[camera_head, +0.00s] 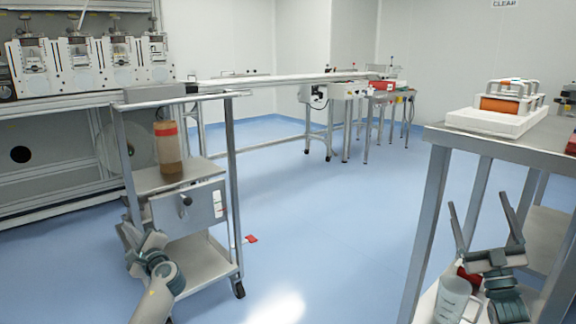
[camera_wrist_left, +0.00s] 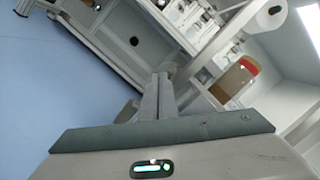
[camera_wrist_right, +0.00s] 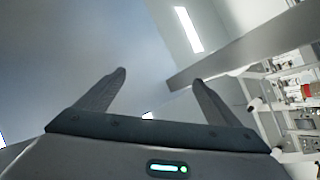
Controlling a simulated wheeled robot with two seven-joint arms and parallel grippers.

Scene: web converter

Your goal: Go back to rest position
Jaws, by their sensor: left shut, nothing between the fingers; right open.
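My left gripper (camera_head: 128,232) is in front of the metal cart at the lower left of the head view, its fingers hard to make out there. In the left wrist view its two fingers (camera_wrist_left: 162,78) are pressed together with nothing between them. My right gripper (camera_head: 477,199) is at the lower right of the head view, in front of the steel table. Its fingers point up and stand wide apart. In the right wrist view the fingers (camera_wrist_right: 160,76) are spread and empty, with pale wall and a light beyond.
The metal cart (camera_head: 218,253) carries a brown bottle with a red band (camera_head: 168,148). The steel table (camera_head: 500,143) at the right holds a white tray (camera_head: 493,122). A pale jug-like container (camera_head: 452,302) is beside my right gripper. Blue floor (camera_head: 330,225) lies open between cart and table.

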